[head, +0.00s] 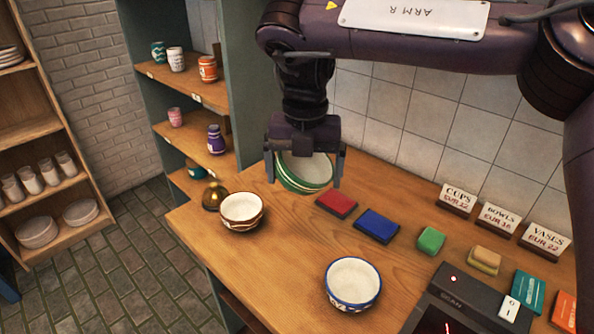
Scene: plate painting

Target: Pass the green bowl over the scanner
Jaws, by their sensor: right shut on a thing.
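My right gripper (304,182) hangs over the counter with its fingers on either side of the green bowl (306,170). It is shut on the bowl, which is tilted with its pale inside facing the camera. The bowl appears to be above the counter. The dark scanner (468,302) stands at the lower right, marked SCAN, with a red light showing. The bowl is well to the left of the scanner and farther back. My left gripper is not in view.
A blue-patterned bowl (353,283) stands left of the scanner, and a brown-patterned bowl (241,210) stands near the counter's left edge by a brass bell (214,194). Red (337,204) and blue (377,226) pads lie between. Price signs (500,217) stand along the back.

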